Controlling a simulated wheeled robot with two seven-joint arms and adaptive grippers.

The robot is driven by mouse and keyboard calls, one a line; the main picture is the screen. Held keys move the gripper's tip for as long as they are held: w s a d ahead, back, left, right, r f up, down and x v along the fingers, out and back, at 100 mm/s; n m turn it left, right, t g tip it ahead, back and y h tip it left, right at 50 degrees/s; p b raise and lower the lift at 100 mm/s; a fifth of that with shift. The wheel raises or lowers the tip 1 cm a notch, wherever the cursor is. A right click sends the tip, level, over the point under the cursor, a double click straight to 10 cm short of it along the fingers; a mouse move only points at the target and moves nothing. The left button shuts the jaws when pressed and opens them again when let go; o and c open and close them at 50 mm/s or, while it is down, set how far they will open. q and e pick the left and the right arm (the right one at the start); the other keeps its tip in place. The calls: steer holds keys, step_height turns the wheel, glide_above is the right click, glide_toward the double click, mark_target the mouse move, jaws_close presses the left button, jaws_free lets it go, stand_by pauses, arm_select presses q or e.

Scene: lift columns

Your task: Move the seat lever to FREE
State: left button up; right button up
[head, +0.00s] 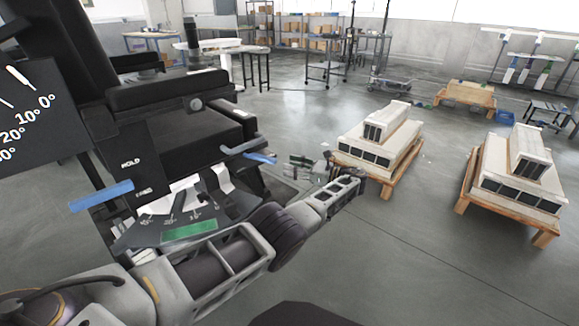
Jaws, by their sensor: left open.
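A black seat unit (185,125) stands at the left. A blue-handled lever (100,196) sticks out leftward from its side panel, beside the white HOLD and FREE lettering. Its inner end is close to the lower word, which I take as FREE; I cannot tell the exact setting. A second blue-gripped handle (250,152) is at the seat's right side. My left arm crosses the foreground, and my left gripper (297,168) is open and empty, right of the seat and apart from the lever. My right gripper is not in view.
A dial plate with degree marks (40,110) is at far left. A scale with a green patch (189,230) lies below the seat, partly behind my arm. Two cream models on wooden pallets (380,178) (535,232) stand right. The floor between is clear.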

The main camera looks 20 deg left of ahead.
arm_select(q)
steer(key=shift+d, duration=0.4)
steer(key=shift+d, duration=0.1)
stand_by(0.8)
